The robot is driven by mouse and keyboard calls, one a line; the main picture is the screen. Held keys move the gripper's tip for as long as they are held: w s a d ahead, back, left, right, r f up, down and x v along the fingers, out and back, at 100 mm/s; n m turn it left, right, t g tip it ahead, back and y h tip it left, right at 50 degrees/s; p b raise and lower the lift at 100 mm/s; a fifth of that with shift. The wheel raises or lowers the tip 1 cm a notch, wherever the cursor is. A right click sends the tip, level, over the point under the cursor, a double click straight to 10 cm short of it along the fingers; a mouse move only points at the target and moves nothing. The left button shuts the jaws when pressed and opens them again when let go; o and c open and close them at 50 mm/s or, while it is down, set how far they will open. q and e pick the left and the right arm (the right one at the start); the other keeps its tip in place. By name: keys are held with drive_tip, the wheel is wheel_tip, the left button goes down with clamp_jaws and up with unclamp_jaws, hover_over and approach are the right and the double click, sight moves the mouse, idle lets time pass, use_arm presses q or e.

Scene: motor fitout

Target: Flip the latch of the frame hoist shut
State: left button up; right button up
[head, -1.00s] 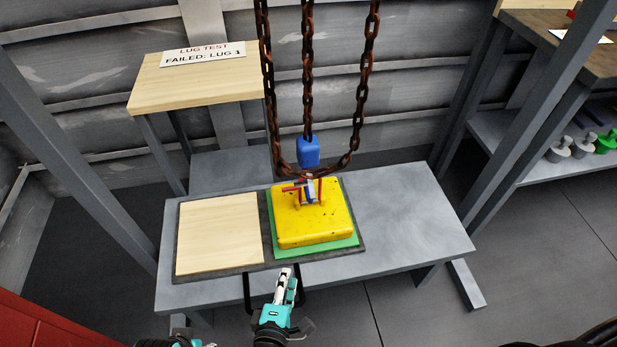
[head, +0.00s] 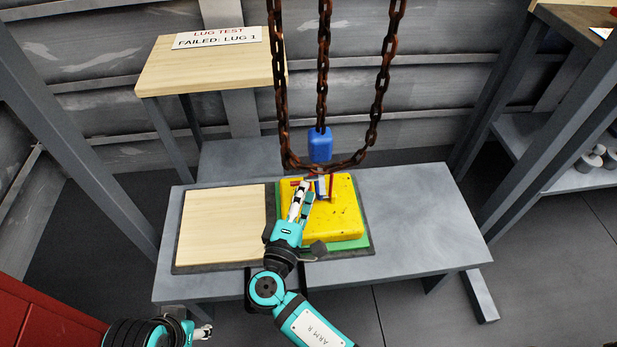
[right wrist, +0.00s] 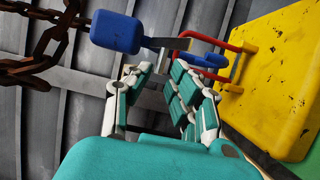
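The frame hoist's blue block (head: 320,145) hangs on a rusty chain above the yellow motor block (head: 345,215). Its blue and grey hook (head: 320,187) is at the red lugs (head: 331,186) on top; in the right wrist view the blue hook part (right wrist: 207,61) lies among the red bars (right wrist: 225,43). I cannot clearly make out the latch's position. My right gripper (head: 304,190) is at the left of the hook. In the right wrist view its fingers (right wrist: 160,72) are apart and empty, just short of the hook shank (right wrist: 165,43). My left gripper (head: 205,331) is low at left, its fingers too small to judge.
The yellow block rests on a green pad (head: 362,243) on a dark mat, beside a pale wooden board (head: 222,225). Chains (head: 376,90) hang close around the hook. The grey bench (head: 420,215) is clear at right. A wooden table with a sign (head: 217,38) stands behind.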

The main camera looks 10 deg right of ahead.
sight(308, 179)
drive_tip(key=x, duration=0.5)
clamp_jaws()
